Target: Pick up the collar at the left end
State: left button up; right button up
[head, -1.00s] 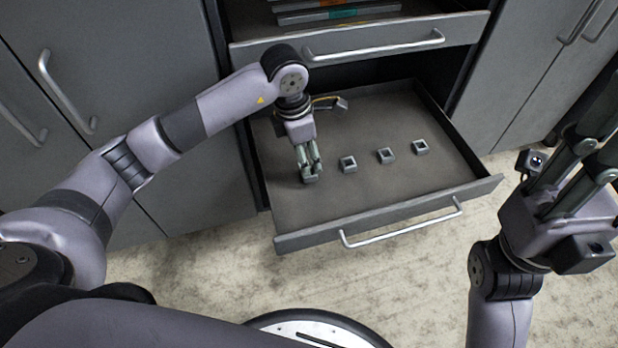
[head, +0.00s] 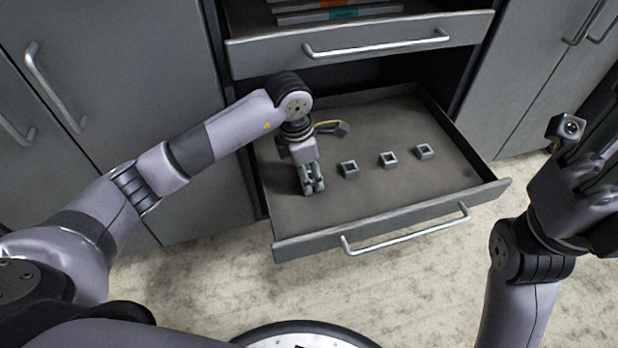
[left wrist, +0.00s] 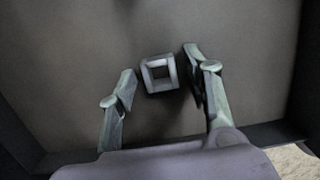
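The collar at the left end (left wrist: 158,73) is a small grey square ring with a square hole. In the left wrist view it lies on the drawer floor between the fingertips of my left gripper (left wrist: 160,66), with a gap on each side. In the head view my left gripper (head: 312,186) points down into the drawer, left of the other collars, and its fingers largely hide this collar. My right gripper (head: 600,140) is at the right edge, away from the drawer, with its fingertips cut off.
Three similar collars (head: 349,169), (head: 388,159), (head: 424,151) stand in a row to the right in the open drawer (head: 400,214). An upper drawer (head: 380,38) is partly open behind. The drawer's front floor is bare.

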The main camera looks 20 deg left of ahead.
pick_arm(q)
grip_shut()
dwell(0.3)
